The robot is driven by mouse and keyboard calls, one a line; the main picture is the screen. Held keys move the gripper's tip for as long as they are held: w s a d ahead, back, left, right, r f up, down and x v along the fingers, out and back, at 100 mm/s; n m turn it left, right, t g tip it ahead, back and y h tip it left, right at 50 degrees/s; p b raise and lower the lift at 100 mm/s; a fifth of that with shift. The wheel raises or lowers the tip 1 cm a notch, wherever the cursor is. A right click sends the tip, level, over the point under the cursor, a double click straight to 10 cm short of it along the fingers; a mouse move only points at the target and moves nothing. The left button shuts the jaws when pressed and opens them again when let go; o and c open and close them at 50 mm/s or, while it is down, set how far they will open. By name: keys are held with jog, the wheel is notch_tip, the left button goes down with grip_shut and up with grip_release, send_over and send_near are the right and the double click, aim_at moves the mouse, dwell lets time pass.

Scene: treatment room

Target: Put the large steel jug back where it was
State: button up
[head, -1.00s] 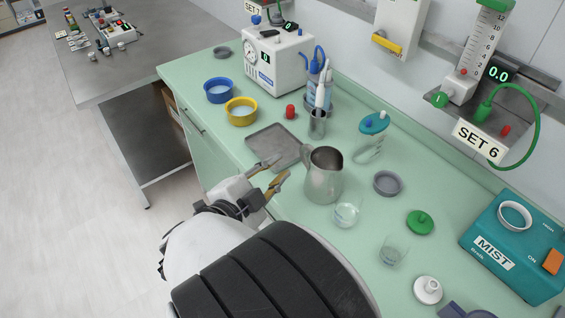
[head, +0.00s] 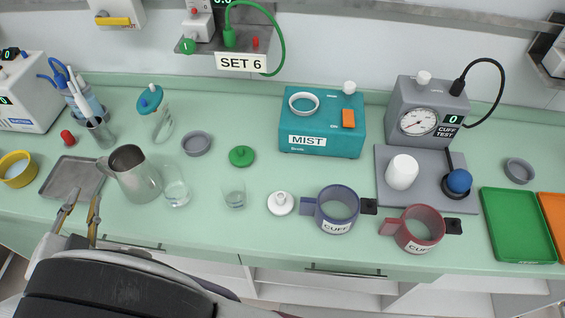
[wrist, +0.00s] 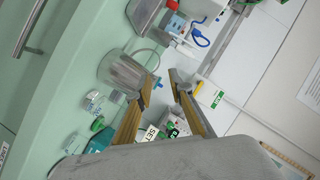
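The large steel jug (head: 138,176) stands upright on the green counter, just right of the grey tray (head: 68,178). Its handle side faces the tray. My gripper (head: 80,208) is open at the counter's front edge, left of the jug and apart from it, with nothing between its fingers. In the wrist view the jug (wrist: 122,72) shows beyond the open fingers (wrist: 164,80). No mark for the jug's earlier place can be made out.
Two clear glass beakers (head: 177,191) (head: 234,196) stand right of the jug. A grey ring-shaped dish (head: 197,144) and a green lid (head: 242,156) lie behind them. A steel cup with tools (head: 100,132) and a yellow bowl (head: 17,169) stand to the left.

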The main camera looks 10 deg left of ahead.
jog(key=w+d+r+n+g+y, duration=0.2)
jog(key=w+d+r, duration=0.3)
jog(key=w+r, duration=0.7)
jog(key=w+d+r+n+g, duration=0.1)
jog(key=w+d+r, duration=0.1)
jog(key=w+d, duration=0.35)
jog(key=w+d+r+n+g, duration=0.1)
jog(key=w+d+r, duration=0.1)
jog(key=d, duration=0.7)
jog(key=s+d+f+g+h, duration=0.1)
jog(key=s+d, duration=0.5)
jog(key=d, duration=0.7)
jog(key=s+d+f+n+g+h, duration=0.1)
jog(key=s+d+f+h, duration=0.2)
jog(key=d, duration=1)
jog(key=s+d+f+g+h, duration=0.2)
jog(key=s+d, duration=0.7)
jog(key=d, duration=0.5)
jog(key=shift+s+f+h, duration=0.35)
jog(key=shift+s+h, duration=0.05)
jog(key=shift+h, duration=0.5)
